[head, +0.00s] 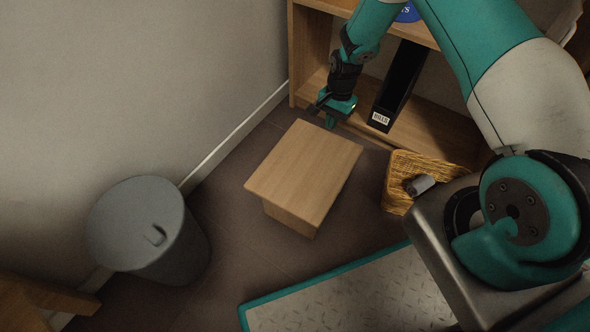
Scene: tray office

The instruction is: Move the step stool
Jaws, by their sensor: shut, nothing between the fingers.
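The step stool (304,172) is a light wooden block with a flat, overhanging top. It stands on the dark floor in the middle of the head view, in front of the shelf. My gripper (318,107) is shut and empty near the stool's far edge, between it and the shelf. I cannot tell whether the fingers touch the stool. The stool's far side is hidden.
A grey lidded bin (152,232) stands left by the wall. A wooden shelf (299,55) behind holds a black binder (398,88). A wicker basket (398,190) with a grey cylinder (420,185) is on the right. Dark floor is clear between bin and stool.

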